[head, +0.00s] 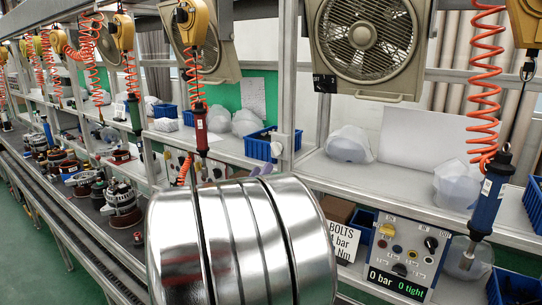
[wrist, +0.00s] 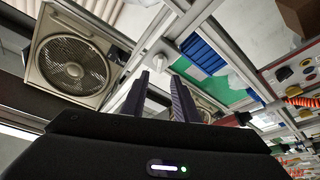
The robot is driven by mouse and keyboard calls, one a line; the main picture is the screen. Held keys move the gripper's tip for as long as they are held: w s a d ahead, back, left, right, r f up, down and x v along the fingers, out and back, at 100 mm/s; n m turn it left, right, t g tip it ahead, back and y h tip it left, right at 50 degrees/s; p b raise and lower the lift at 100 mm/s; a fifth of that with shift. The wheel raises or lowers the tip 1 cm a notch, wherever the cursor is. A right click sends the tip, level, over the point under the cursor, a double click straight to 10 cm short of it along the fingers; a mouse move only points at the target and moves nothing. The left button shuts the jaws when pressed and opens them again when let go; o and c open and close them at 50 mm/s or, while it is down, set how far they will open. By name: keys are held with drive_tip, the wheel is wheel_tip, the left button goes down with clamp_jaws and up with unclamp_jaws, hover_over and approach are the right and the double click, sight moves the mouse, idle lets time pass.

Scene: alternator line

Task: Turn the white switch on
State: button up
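The white switch (head: 277,149) is a small white piece on the grey upright post of the line, right of centre in the head view. In the wrist view, the white switch (wrist: 159,61) shows on the post just beyond the fingertips, roughly midway between them. Whether it is on or off is too small to tell. My gripper (wrist: 158,78) is open and empty, its two dark fingers apart and pointing toward the post. The fingers do not visibly touch the switch.
A box fan (head: 359,41) hangs right of the post; it also shows in the wrist view (wrist: 72,62). A blue bin (head: 260,146) sits beside the post. A control panel (head: 402,254) reads "0 bar 0 tight". A blue tool (head: 488,200) hangs on an orange coil at right.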

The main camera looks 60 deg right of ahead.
sight(274, 151)
drive_tip(key=x, duration=0.8)
drive_tip(key=shift+d+r, duration=0.1)
drive_tip(key=shift+d, duration=0.25)
drive_tip(key=shift+c, duration=0.4)
clamp_jaws()
